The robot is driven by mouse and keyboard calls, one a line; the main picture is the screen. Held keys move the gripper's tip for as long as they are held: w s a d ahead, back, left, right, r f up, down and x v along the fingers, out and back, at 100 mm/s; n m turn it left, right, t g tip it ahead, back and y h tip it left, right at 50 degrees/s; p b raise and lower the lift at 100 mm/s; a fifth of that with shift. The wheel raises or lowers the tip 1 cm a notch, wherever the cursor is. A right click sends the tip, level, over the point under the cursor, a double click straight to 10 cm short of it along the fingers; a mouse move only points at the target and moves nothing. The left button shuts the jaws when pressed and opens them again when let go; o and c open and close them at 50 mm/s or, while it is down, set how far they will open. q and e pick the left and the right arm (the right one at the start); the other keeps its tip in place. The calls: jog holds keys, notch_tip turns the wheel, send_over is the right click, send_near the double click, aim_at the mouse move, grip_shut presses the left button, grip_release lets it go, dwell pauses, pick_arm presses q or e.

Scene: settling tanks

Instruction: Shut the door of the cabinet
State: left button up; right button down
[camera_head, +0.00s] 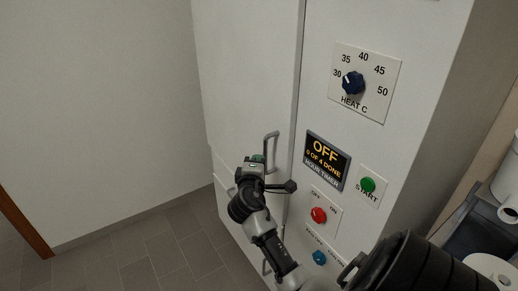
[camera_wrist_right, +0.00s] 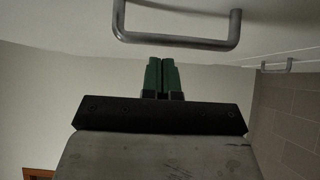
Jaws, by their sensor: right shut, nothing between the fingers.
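The cabinet (camera_head: 405,25) is tall and white, with a plain white door (camera_head: 245,75) on its left part. A grey bar handle (camera_head: 272,147) stands near the door's lower right edge. The door looks flush or nearly so; I cannot tell if a small gap is left. My right gripper (camera_head: 258,159) is shut and empty, just left of the handle in the head view. In the right wrist view, its green fingertips (camera_wrist_right: 161,62) are together, close to the door's handle (camera_wrist_right: 181,43). Whether they touch the door is unclear. My left gripper is not in view.
The control panel right of the door has a heat dial (camera_head: 353,83), an OFF display (camera_head: 327,159), a green start button (camera_head: 367,184), a red knob (camera_head: 319,215) and a blue knob (camera_head: 319,257). A second handle (camera_wrist_right: 277,67) is lower down. Floor (camera_head: 150,250) at left is clear.

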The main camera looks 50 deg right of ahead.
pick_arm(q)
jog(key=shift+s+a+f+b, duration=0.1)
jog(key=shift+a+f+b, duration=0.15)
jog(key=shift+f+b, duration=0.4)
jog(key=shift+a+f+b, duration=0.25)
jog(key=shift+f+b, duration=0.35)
pick_arm(e)
jog(key=v, duration=1)
jog(key=shift+s, duration=0.5)
